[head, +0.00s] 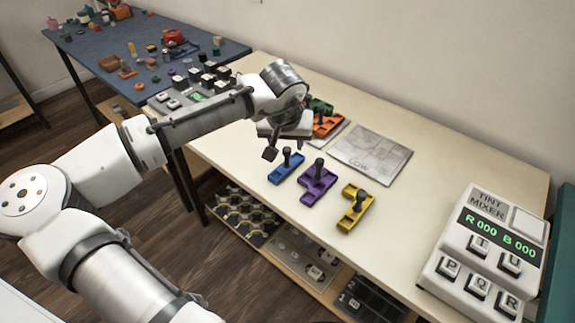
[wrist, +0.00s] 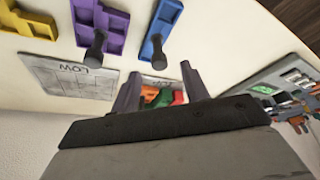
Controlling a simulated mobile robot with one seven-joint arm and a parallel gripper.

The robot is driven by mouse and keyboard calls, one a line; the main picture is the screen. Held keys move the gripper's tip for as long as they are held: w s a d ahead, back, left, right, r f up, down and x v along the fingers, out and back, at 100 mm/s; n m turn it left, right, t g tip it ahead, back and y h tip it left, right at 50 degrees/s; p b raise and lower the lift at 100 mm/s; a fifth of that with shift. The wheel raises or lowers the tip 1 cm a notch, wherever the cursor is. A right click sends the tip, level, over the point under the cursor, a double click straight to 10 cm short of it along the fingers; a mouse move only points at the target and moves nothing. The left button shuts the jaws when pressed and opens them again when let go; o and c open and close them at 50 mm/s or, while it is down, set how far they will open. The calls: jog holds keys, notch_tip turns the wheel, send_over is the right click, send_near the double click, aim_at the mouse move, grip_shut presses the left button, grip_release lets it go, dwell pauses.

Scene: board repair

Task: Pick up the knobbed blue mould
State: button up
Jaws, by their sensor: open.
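The knobbed blue mould (head: 277,176) lies on the cream table, with its dark upright knob standing on it. It also shows at the top of the wrist view (wrist: 167,16), its knob pointing toward the gripper. My gripper (head: 287,146) is open above the table, just behind the blue mould in the head view. In the wrist view its two fingers (wrist: 160,85) are spread with nothing held between them. The knob appears beyond the fingertips, apart from them.
Knobbed purple (head: 312,192) and yellow (head: 349,220) moulds lie to the right of the blue one. Orange (head: 328,127) and green moulds are behind my gripper, beside a grey plate marked LOW (head: 370,150). A tint mixer (head: 450,262) stands at the right end.

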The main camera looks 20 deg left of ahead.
aim_at(287, 149)
jog(key=shift+p+x, duration=0.3)
jog(key=shift+x, duration=2.8)
grip_shut()
jog(key=shift+r, duration=0.1)
notch_tip(287, 149, up, 20)
